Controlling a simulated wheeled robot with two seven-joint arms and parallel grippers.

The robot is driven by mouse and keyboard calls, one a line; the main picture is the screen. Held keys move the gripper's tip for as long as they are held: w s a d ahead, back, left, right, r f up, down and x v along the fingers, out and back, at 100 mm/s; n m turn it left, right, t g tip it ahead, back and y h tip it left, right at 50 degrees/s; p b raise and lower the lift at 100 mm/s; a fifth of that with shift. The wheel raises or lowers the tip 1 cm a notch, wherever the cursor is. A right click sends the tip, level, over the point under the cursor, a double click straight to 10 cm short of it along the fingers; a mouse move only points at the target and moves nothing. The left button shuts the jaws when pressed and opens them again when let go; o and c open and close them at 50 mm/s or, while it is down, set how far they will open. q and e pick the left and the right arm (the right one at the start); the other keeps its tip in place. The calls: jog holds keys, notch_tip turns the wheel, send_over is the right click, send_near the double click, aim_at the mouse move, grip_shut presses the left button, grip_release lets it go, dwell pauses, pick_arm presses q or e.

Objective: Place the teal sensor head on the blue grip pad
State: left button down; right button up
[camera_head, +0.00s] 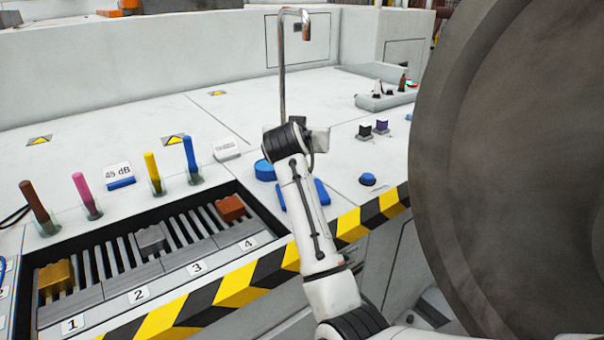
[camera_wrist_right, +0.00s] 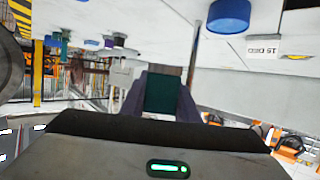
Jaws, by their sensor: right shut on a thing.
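My right gripper (camera_wrist_right: 164,98) is shut on the teal sensor head (camera_wrist_right: 163,92), which shows as a dark teal block between its two fingers. In the head view my right arm reaches over the bench, and the gripper (camera_head: 318,139) is mostly hidden behind the wrist; the teal head cannot be made out there. A flat blue pad (camera_head: 321,192) lies on the bench, partly behind my forearm. A round blue piece (camera_head: 264,171) sits just beyond it; a blue round piece (camera_wrist_right: 228,15) shows at the top of the wrist view. My left gripper is not in view.
A slotted tray (camera_head: 115,292) with numbered lanes lies at the front left. Several coloured pegs stand behind it, including a blue one (camera_head: 191,160). A bent metal pipe (camera_head: 282,75) rises behind my wrist. A large grey wheel (camera_head: 510,170) blocks the right side.

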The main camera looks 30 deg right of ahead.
notch_tip(320, 180, down, 8)
jog(key=shift+b, duration=0.6)
jog(key=shift+f, duration=0.2)
jog(key=o, duration=1.1)
jog(key=shift+r, duration=0.1)
